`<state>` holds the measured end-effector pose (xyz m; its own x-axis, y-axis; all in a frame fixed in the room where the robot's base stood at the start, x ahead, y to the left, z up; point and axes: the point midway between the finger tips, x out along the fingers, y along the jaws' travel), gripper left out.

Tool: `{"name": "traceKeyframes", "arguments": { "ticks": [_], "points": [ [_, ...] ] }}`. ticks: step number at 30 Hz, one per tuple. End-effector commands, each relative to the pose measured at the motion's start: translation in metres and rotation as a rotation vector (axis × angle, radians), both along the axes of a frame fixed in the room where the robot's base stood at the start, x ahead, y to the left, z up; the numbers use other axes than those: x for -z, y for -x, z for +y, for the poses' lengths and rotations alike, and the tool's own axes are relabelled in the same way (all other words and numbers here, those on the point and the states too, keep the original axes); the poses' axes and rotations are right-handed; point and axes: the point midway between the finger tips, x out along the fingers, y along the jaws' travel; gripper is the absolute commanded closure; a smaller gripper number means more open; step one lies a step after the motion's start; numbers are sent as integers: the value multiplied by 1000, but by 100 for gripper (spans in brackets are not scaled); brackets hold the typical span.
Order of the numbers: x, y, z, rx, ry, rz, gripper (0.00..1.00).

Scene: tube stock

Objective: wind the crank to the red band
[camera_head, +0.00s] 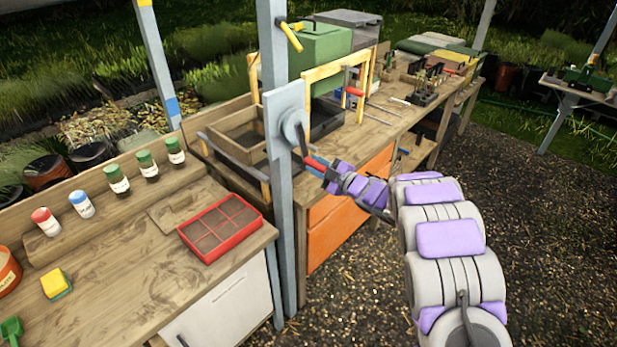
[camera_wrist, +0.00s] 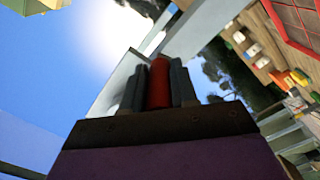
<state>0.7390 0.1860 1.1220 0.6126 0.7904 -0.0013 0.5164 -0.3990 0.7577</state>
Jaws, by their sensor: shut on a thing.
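The crank (camera_head: 293,127) is a round grey hub on a plate on the near grey-blue post, with a dark arm pointing down and slightly right. Its red handle (camera_head: 316,163) is at the arm's lower end. My gripper (camera_head: 318,167) is shut on this handle, reaching in from the right. In the wrist view the red handle (camera_wrist: 158,84) stands between the two dark fingers of my gripper (camera_wrist: 159,88). A red band cannot be made out in either view. The left post (camera_head: 158,65) carries a blue band (camera_head: 173,106) and a yellow one (camera_head: 146,3).
A workbench (camera_head: 375,128) with an orange front (camera_head: 350,208) stands behind the post. A red divided tray (camera_head: 222,228) and several small bottles are on the left bench (camera_head: 130,260). A yellow-handled lever (camera_head: 290,37) sits higher on the post. Gravel lies open on the right.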

Motion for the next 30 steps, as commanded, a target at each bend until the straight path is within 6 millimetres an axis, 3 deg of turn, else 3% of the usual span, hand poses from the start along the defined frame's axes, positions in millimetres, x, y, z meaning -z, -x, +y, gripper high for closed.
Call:
{"name": "traceKeyframes", "arguments": {
  "ticks": [1,15,30],
  "points": [
    [4,-9,-11,13,33,-33,100],
    [-30,-49,-41,15,308,-388,100],
    [-76,-70,-56,15,546,-693,100]
  ]
}}
